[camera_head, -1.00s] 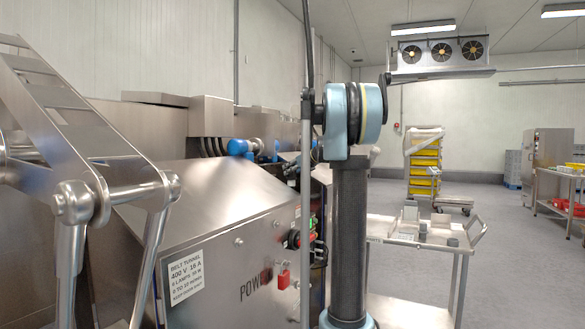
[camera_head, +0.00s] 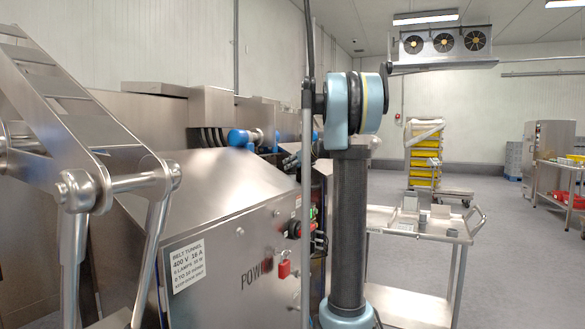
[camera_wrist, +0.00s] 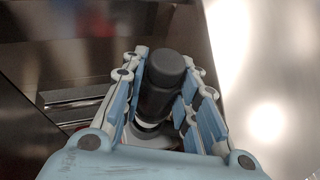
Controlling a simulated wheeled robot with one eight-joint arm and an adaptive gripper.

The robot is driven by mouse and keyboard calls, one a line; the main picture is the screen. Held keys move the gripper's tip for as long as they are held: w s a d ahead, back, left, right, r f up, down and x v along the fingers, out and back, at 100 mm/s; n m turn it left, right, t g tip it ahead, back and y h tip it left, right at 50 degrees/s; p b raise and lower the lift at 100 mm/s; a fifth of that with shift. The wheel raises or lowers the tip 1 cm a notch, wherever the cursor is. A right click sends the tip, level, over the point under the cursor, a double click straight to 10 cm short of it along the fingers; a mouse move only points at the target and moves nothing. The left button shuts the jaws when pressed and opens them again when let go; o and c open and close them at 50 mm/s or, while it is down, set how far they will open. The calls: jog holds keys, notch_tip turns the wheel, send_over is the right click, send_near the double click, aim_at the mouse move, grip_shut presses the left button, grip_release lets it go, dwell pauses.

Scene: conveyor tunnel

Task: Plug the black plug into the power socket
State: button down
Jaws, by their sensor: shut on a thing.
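In the wrist view the black plug (camera_wrist: 160,98) sits between the blue-and-grey fingers of my gripper (camera_wrist: 163,78), which is shut on it. A pale ring and some red show low between the fingers, partly hidden. The steel belt tunnel panel (camera_head: 220,258) carries a partly hidden label beginning "POW". A red device (camera_head: 294,230) sits at its right edge, partly covered by the pole. I cannot tell whether this is the power socket.
A red padlock (camera_head: 284,269) hangs on the panel. A steel lever frame (camera_head: 119,183) stands close at the left. A steel trolley (camera_head: 408,303) with small items is right of my arm. A yellow crate stack (camera_head: 425,160) stands behind, with open floor at the right.

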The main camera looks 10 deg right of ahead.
aim_at(294, 170)
jog(key=shift+f, duration=0.15)
dwell(0.3)
jog(key=shift+f, duration=1.6)
jog(key=c, duration=1.2)
grip_release()
jog(key=v, duration=1.1)
jog(key=shift+s+d+r, duration=0.15)
jog(key=shift+s+d, duration=0.05)
jog(key=shift+s, duration=0.1)
